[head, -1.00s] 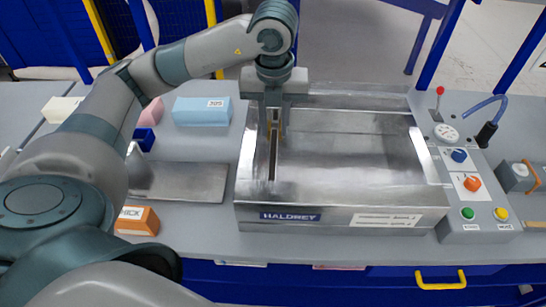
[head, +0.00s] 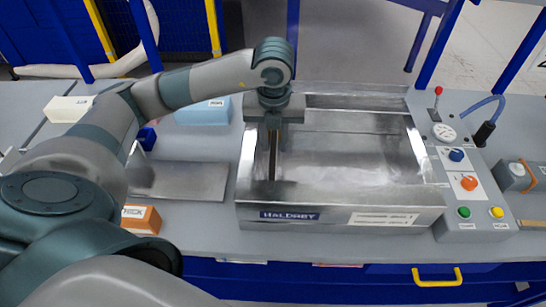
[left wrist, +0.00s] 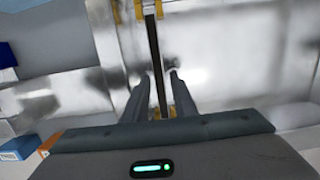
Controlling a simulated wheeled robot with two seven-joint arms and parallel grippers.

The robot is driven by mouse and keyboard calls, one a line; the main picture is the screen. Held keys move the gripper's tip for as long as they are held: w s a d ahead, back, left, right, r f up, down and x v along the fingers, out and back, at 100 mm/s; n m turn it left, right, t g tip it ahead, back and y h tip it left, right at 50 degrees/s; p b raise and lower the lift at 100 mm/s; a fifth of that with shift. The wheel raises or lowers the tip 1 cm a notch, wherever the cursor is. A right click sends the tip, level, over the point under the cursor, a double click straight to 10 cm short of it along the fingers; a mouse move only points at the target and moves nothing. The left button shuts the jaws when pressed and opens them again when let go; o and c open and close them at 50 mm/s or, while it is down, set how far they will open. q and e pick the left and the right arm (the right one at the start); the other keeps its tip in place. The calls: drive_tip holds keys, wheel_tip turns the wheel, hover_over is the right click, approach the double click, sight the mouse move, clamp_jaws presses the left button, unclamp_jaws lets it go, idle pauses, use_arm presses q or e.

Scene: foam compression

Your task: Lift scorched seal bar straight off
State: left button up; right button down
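The seal bar (head: 273,160) is a narrow dark strip running front to back near the left wall of the steel machine chamber. In the left wrist view the dark bar (left wrist: 153,45) runs between amber-coloured holders at its far and near ends. My left gripper (left wrist: 162,78) points down over the bar, with one finger on each side of it and gaps visible. It also shows from above in the head view (head: 272,128), where its fingertips are partly hidden. Whether the fingertips touch the bar cannot be told. My right gripper is not in view.
The steel machine (head: 340,195) has raised walls around the chamber. A control panel (head: 468,190) with knobs and buttons stands at its right. Left of it are a metal plate (head: 185,182), an orange box (head: 140,219), a light-blue block (head: 202,112) and a white block (head: 68,109).

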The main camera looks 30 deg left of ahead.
sight(273, 156)
use_arm(q)
drive_tip(key=shift+s+a+f+p, duration=0.1)
drive_tip(key=shift+a+f+p, duration=0.05)
drive_tip(key=shift+f+p, duration=0.5)
wheel_tip(273, 156, down, 3)
drive_tip(key=shift+a+r+p, duration=0.1)
drive_tip(key=shift+p, duration=0.55)
drive_tip(key=shift+f, duration=0.4)
drive_tip(key=shift+w, duration=0.2)
drive_tip(key=shift+c, duration=0.6)
clamp_jaws()
